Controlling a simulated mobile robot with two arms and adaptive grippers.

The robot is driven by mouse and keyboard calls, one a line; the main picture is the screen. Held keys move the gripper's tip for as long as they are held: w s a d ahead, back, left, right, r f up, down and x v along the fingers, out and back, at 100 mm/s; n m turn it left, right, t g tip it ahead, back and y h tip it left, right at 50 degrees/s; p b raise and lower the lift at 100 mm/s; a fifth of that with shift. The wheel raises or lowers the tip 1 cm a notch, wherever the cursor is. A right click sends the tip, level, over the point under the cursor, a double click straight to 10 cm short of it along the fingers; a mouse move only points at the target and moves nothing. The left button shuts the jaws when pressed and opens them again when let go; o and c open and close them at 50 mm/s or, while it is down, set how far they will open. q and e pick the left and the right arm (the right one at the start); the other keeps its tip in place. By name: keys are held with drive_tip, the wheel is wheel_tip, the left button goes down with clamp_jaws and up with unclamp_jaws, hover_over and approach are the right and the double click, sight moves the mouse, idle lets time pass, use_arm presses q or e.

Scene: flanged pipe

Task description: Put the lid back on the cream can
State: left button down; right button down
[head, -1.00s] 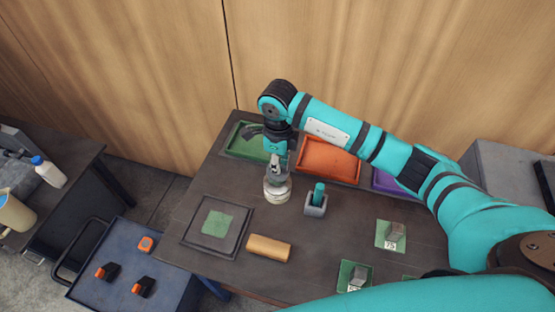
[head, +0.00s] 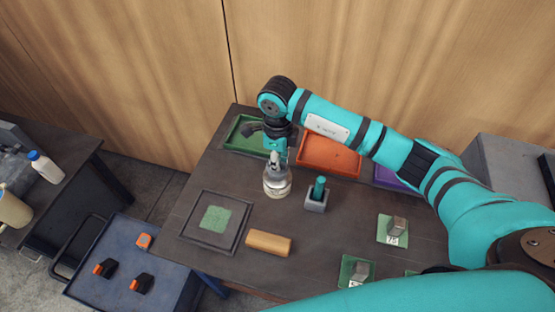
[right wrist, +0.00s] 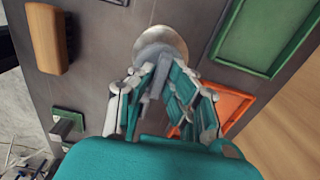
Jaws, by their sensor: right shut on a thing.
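The cream can (head: 278,192) stands upright on the dark table, toward its back left. A silver lid (head: 276,174) shows directly above the can's body, below my right gripper (head: 275,158). In the right wrist view, my right gripper (right wrist: 160,82) is shut on the grey upper part of the lid, with the round silver rim (right wrist: 174,40) showing beyond the fingertips. The can's body is hidden there. I cannot tell whether the lid is seated or a little above the can. My left gripper is not in view.
A grey holder (head: 315,205) with a teal piece stands close right of the can. A tan block (head: 268,242) and a square frame (head: 240,241) lie in front. Green (head: 237,146) and orange (head: 345,160) trays are behind. A blue cart (head: 88,246) stands at left.

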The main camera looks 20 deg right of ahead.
idle(1.2)
drive_tip(key=shift+f+b, duration=0.2)
drive_tip(key=shift+b, duration=0.65)
idle(0.5)
idle(0.4)
drive_tip(key=c, duration=0.8)
unclamp_jaws()
drive_tip(key=shift+o, duration=0.2)
drive_tip(key=shift+r, duration=0.15)
drive_tip(key=shift+r+p, duration=1.8)
drive_tip(key=shift+r, duration=1.6)
